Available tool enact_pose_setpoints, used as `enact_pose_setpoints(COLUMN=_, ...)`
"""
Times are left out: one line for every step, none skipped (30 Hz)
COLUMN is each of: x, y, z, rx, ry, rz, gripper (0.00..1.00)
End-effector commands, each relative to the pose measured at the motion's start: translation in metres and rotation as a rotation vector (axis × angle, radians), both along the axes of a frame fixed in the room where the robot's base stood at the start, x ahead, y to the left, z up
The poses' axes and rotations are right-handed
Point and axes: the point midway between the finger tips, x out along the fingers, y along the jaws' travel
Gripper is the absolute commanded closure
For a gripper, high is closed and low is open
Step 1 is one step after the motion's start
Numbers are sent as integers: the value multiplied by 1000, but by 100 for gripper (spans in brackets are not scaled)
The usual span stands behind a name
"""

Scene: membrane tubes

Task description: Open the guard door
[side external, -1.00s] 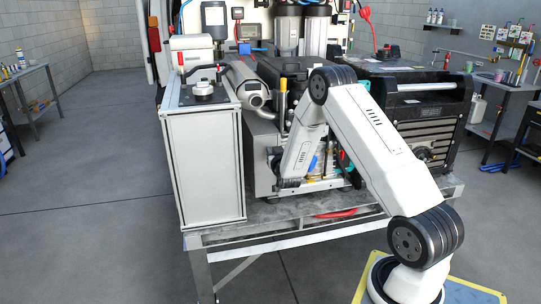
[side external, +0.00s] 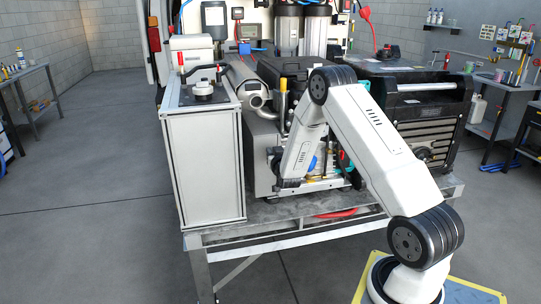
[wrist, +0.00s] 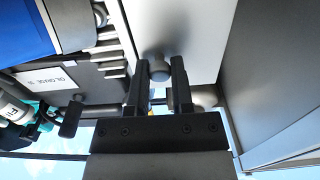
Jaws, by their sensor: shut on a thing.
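In the wrist view, my gripper (wrist: 160,75) reaches up with its two black fingers on either side of a grey rounded knob (wrist: 159,71), and is shut on it. The knob stands out from a pale flat panel (wrist: 195,28), which looks like the guard door. Whether the panel is ajar I cannot tell. In the side view, my forearm and wrist hang in front of the engine unit beside the white cabinet (side external: 203,170). The fingers and the knob cannot be made out there.
A dark grey wall (wrist: 270,70) lies close on the right of my gripper in the wrist view. A label plate (wrist: 62,78) and a blue part (wrist: 20,30) are on the left. A black generator (side external: 420,110) stands right of my arm on the metal bench (side external: 270,236).

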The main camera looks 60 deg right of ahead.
Motion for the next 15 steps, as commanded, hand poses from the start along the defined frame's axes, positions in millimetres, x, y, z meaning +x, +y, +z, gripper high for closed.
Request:
enact_pose_setpoints(x=0, y=1, z=0, rx=-1, ry=-1, rz=-1, gripper=100)
enact_pose_setpoints(x=0, y=1, z=0, rx=-1, ry=-1, rz=-2, gripper=100)
enact_pose_setpoints(x=0, y=1, z=0, rx=-1, ry=-1, rz=-5, gripper=100)
enact_pose_setpoints(x=0, y=1, z=0, rx=-1, ry=-1, rz=-7, gripper=100)
enact_pose_setpoints(x=0, y=2, z=0, rx=-1, ry=-1, rz=-10, gripper=100)
enact_pose_setpoints(x=0, y=2, z=0, rx=-1, ry=-1, rz=-16, gripper=100)
enact_pose_setpoints(x=0, y=2, z=0, rx=-1, ry=-1, rz=-21, gripper=100)
enact_pose_setpoints(x=0, y=3, z=0, rx=-1, ry=-1, rz=-27, gripper=100)
enact_pose_setpoints(x=0, y=4, z=0, rx=-1, ry=0, rz=-35, gripper=100)
enact_pose_setpoints(x=0, y=4, z=0, rx=-1, ry=-1, rz=-43, gripper=100)
enact_pose_setpoints(x=0, y=5, z=0, rx=-1, ry=-1, rz=-51, gripper=100)
enact_pose_setpoints(x=0, y=6, z=0, rx=-1, ry=-1, rz=-65, gripper=100)
enact_pose_setpoints(x=0, y=7, z=0, rx=-1, ry=-1, rz=-74, gripper=100)
enact_pose_setpoints(x=0, y=7, z=0, rx=-1, ry=-1, rz=-86, gripper=100)
enact_pose_setpoints(x=-1, y=9, z=0, rx=-1, ry=-1, rz=-102, gripper=100)
